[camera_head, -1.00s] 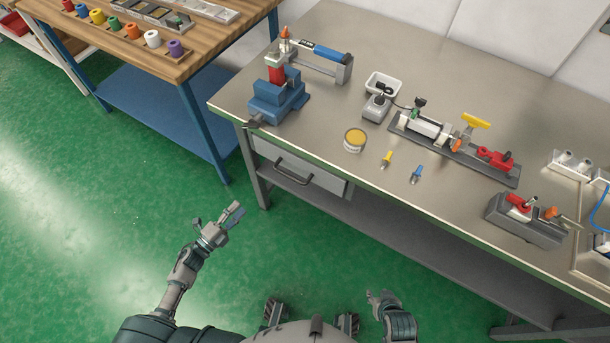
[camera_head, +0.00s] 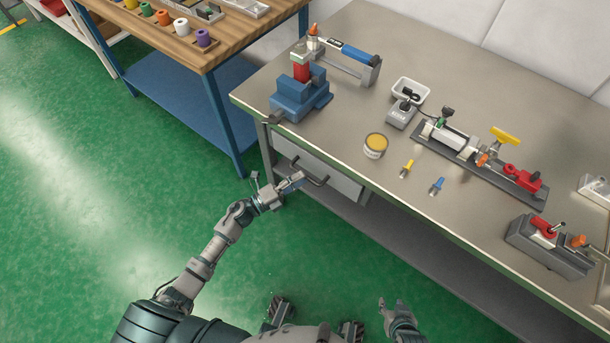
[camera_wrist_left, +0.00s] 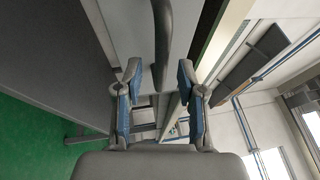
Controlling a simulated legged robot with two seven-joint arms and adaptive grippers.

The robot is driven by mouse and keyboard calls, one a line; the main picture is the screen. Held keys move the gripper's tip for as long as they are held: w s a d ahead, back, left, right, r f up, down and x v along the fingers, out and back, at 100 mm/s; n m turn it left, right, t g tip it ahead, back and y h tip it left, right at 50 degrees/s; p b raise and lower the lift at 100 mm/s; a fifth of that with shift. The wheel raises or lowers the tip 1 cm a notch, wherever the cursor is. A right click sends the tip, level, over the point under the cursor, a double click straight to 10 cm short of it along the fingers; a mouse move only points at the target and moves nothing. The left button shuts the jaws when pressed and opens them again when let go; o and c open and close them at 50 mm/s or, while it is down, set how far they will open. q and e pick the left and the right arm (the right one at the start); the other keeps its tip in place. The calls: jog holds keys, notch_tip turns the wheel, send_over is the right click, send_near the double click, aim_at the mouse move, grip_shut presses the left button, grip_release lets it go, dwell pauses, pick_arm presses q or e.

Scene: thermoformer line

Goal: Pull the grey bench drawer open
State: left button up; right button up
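The grey bench drawer (camera_head: 340,184) sits under the left end of the steel bench, and its front looks closed. Its dark bar handle (camera_head: 322,183) stands out from the front. My left gripper (camera_head: 290,182) is at the handle, open. In the left wrist view, the open left fingers (camera_wrist_left: 158,76) stand on either side of the handle bar (camera_wrist_left: 164,35), with gaps visible and no grip on it. The drawer front (camera_wrist_left: 127,28) shows beside the bar. My right gripper (camera_head: 390,306) is low in front of the bench, apart from it, with fingers apart and empty.
The steel bench top (camera_head: 440,215) holds a blue vise (camera_head: 300,95), a yellow-topped can (camera_head: 375,146) and a clamp fixture (camera_head: 480,160). A wooden table (camera_head: 215,55) with spools stands at the back left. Green floor (camera_head: 120,200) is free left of my arm.

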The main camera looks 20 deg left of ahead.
pick_arm(q)
jog(key=shift+x, duration=1)
jog(key=shift+w, duration=0.25)
grip_shut()
jog(key=shift+d, duration=0.1)
jog(key=shift+s, duration=0.1)
